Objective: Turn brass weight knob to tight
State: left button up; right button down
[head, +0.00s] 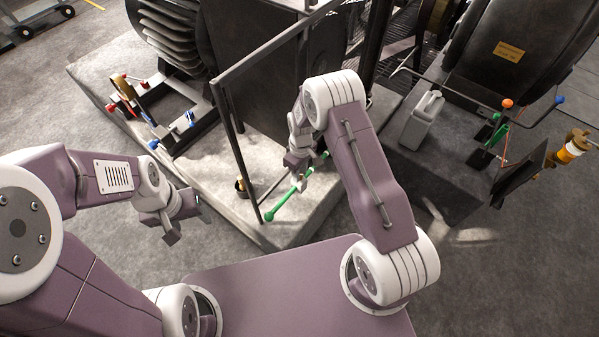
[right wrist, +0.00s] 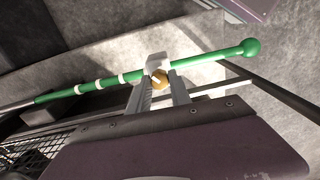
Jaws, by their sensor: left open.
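The brass weight knob (right wrist: 159,79) shows in the right wrist view as a small round gold piece beside a pale block (right wrist: 157,60) on a green rod (right wrist: 205,73). My right gripper (right wrist: 160,84) has one finger on each side of the knob, close against it, and looks shut on it. In the head view this gripper (head: 298,168) is at the green rod, which ends in a ball (head: 269,216); the knob cannot be made out there. My left gripper (head: 180,217) is open and empty, apart from the machine, to the left of the rod.
A dark rail (head: 236,150) stands between my arms. A machine with red and blue knobs (head: 153,144) is at the left on the concrete plinth.

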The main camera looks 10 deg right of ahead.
jog(key=shift+r+m, duration=0.1)
jog(key=shift+m, duration=0.3)
jog(key=shift+m+p, duration=0.75)
jog(key=shift+m, duration=0.25)
jog(key=shift+m+p, duration=0.75)
jog(key=shift+m, duration=1.55)
jog(key=c, duration=1.2)
grip_release()
jog(key=shift+o, duration=0.2)
